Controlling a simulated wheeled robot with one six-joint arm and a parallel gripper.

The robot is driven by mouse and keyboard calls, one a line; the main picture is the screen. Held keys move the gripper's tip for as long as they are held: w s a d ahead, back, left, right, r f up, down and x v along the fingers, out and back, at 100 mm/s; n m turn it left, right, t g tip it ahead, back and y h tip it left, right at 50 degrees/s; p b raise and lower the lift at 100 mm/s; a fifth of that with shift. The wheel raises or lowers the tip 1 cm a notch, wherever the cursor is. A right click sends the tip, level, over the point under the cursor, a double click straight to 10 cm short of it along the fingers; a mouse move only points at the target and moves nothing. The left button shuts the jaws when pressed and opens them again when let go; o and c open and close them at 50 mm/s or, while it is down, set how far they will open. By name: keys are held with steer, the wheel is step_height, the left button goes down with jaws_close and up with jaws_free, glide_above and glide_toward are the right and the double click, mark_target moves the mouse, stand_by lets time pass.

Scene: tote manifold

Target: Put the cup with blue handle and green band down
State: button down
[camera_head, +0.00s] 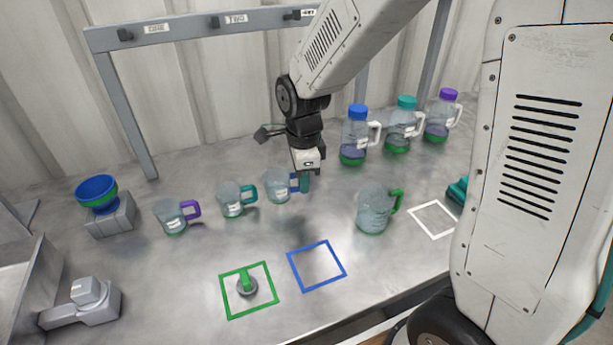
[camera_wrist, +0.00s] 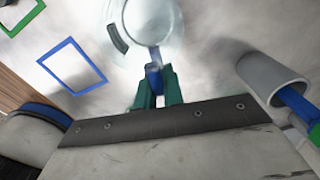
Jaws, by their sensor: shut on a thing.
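A clear cup (camera_head: 277,187) with a blue handle (camera_head: 294,182) is near the middle of the metal table, to the right of two similar cups. My gripper (camera_head: 304,183) is shut on the handle from the right side. The wrist view shows the green-teal fingers (camera_wrist: 156,88) closed around the blue handle, with the cup's round rim (camera_wrist: 125,20) beyond them. The cup looks upright and close to the table; I cannot tell whether its base touches. I cannot make out a green band clearly.
Cups with teal (camera_head: 231,203) and purple (camera_head: 172,218) handles stand left. A green-handled pitcher (camera_head: 372,212) stands right; several capped bottles (camera_head: 354,140) stand behind. The blue square outline (camera_head: 317,283) is empty. The green square (camera_head: 234,312) holds a small green-topped object (camera_head: 246,284).

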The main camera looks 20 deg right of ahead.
steer(key=shift+w+d+f, duration=0.1)
steer(key=shift+w+d, duration=0.4)
steer(key=shift+w, duration=0.25)
steer(key=shift+w+d+f, duration=0.1)
steer(key=shift+w+d, duration=0.35)
steer(key=shift+w, duration=0.35)
steer(key=shift+w+d+f, duration=0.1)
steer(key=shift+w+d, duration=0.4)
steer(key=shift+w, duration=0.25)
steer(key=shift+w+d+f, duration=0.15)
steer(key=shift+w, duration=0.05)
steer(key=shift+f, duration=1.35)
steer(key=shift+f, duration=0.3)
steer(key=c, duration=1.5)
jaws_free()
